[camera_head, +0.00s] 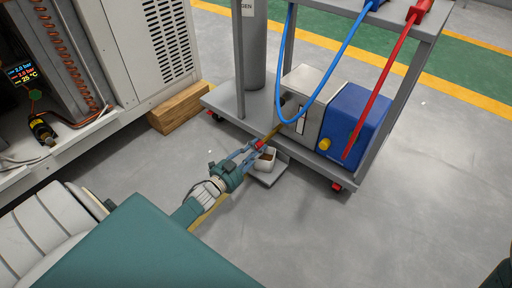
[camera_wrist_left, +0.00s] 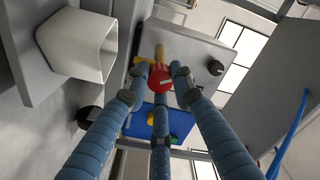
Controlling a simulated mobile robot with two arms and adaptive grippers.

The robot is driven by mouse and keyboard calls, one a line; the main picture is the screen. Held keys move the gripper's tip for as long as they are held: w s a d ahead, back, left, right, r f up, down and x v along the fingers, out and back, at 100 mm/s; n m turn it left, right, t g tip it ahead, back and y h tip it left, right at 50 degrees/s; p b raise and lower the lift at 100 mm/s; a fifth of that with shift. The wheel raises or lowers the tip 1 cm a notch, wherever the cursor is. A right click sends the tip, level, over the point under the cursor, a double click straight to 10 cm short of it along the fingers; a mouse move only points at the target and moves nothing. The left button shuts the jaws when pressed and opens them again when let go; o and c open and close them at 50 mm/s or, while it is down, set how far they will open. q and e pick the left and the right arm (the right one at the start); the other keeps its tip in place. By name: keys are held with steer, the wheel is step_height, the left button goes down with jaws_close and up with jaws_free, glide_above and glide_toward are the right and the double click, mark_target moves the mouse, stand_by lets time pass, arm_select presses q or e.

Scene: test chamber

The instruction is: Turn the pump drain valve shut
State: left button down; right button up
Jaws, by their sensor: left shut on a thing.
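The pump, a grey metal housing (camera_head: 310,95) joined to a blue block (camera_head: 357,117), stands on the cart's lower shelf. A brass drain pipe (camera_head: 272,132) sticks out of its near side and ends in the red valve knob (camera_head: 260,144). My left gripper (camera_head: 257,147) is shut on this knob. In the left wrist view, the blue fingers (camera_wrist_left: 160,88) surround the round red knob (camera_wrist_left: 160,78), which has a pale line on its face. A white square cup (camera_head: 264,161) stands below the valve; it also shows in the left wrist view (camera_wrist_left: 62,48).
The grey cart (camera_head: 222,102) carries a gas cylinder (camera_head: 254,45), and blue (camera_head: 333,65) and red (camera_head: 380,90) hoses hang by the pump. An open cabinet (camera_head: 150,45) and a wooden block (camera_head: 180,107) stand left. Floor in front is clear.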

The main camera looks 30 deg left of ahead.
arm_select(q)
steer(key=m, duration=0.4)
steer(key=shift+m, duration=1.2)
steer(key=c, duration=1.5)
jaws_free()
steer(key=shift+o, duration=0.2)
steer(key=s, duration=1.2)
steer(key=shift+a, duration=0.45)
